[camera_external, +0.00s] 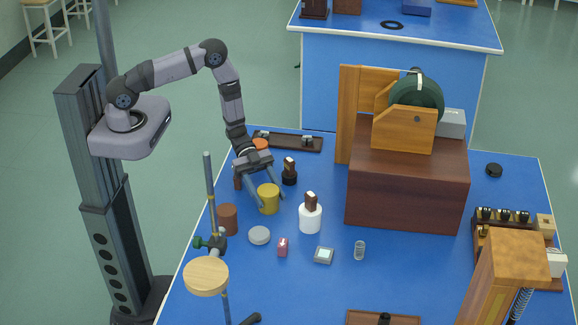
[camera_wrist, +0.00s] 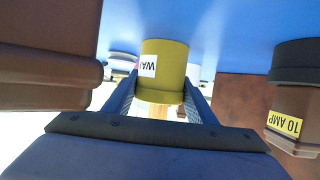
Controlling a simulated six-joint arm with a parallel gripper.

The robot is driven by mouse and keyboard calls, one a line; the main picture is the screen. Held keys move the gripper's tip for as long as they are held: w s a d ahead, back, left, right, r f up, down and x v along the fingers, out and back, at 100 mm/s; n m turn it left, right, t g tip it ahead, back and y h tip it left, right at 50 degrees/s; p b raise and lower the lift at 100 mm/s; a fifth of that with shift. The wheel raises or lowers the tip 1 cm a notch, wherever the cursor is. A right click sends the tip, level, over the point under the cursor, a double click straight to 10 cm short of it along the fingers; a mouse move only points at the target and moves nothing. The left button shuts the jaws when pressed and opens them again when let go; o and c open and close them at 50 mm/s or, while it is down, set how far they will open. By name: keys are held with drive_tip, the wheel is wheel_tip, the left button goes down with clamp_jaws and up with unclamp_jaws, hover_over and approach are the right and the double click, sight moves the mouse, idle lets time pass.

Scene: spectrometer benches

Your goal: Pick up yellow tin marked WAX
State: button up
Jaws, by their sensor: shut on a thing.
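The yellow tin (camera_external: 268,200) stands upright at the left part of the blue bench. In the wrist view the tin (camera_wrist: 168,80) sits between my two fingers, with a white label reading "WA…" partly showing; the rest is turned away. My gripper (camera_external: 272,200) reaches down to the tin from behind, one finger on each side, and is shut on it. In the wrist view my gripper (camera_wrist: 160,95) has both fingers against the tin's sides. I cannot tell whether the tin's base is clear of the bench.
A brown tin (camera_external: 228,219) stands left of the tin, and a dark bottle with a brown stopper (camera_external: 290,172) close behind right. A white bottle (camera_external: 310,217) is to the right. A stand (camera_external: 211,190) rises at left.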

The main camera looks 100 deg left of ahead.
sight(268, 190)
drive_tip(key=shift+r, duration=0.2)
drive_tip(key=shift+r+b, duration=1)
drive_tip(key=shift+r, duration=3.85)
drive_tip(key=shift+a, duration=0.1)
